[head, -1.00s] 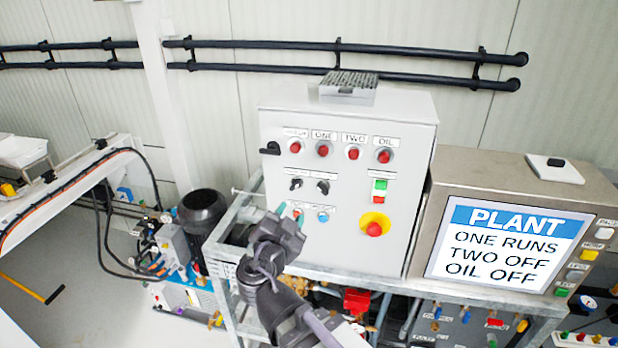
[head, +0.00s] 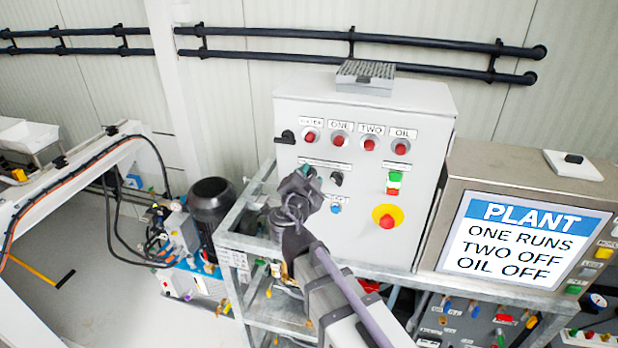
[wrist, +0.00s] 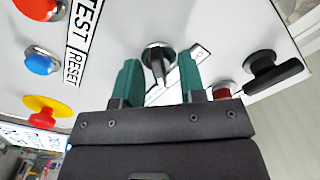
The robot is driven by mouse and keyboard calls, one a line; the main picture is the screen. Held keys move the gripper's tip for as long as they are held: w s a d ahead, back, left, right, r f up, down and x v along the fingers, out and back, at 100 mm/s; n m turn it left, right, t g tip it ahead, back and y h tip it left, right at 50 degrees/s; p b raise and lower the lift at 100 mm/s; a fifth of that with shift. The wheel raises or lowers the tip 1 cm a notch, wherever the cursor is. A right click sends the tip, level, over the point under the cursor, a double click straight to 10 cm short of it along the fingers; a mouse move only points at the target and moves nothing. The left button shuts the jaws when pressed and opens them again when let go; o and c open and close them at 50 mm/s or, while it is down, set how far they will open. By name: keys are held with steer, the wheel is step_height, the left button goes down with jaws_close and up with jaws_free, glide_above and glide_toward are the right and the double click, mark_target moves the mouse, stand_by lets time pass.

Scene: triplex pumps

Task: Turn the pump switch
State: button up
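The grey control box (head: 440,150) carries two black rotary switches in a row under its lamps. The right one (head: 336,178) shows in the head view; the left one is hidden behind my gripper (head: 314,182). In the wrist view, one black rotary switch (wrist: 157,62) with a metal collar appears between the green fingertips of my gripper (wrist: 159,76). The fingers are open, with a gap on both sides of the knob. I cannot tell whether the tips reach as deep as the knob. The switch label is partly covered and unreadable.
Red lamps (head: 370,145) line the box top, with a black handle (head: 287,137) left of them. A red stop button (head: 387,221) on yellow, and blue (wrist: 42,64) and red (wrist: 38,8) buttons, are nearby. The screen (head: 515,240) reads ONE RUNS, TWO OFF, OIL OFF.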

steer(key=shift+c, duration=0.3)
jaws_close()
steer(key=shift+n, duration=0.4)
steer(key=shift+a+n, duration=0.15)
steer(key=shift+n, duration=4.05)
steer(key=shift+a+n, duration=0.15)
steer(key=shift+n, duration=4.05)
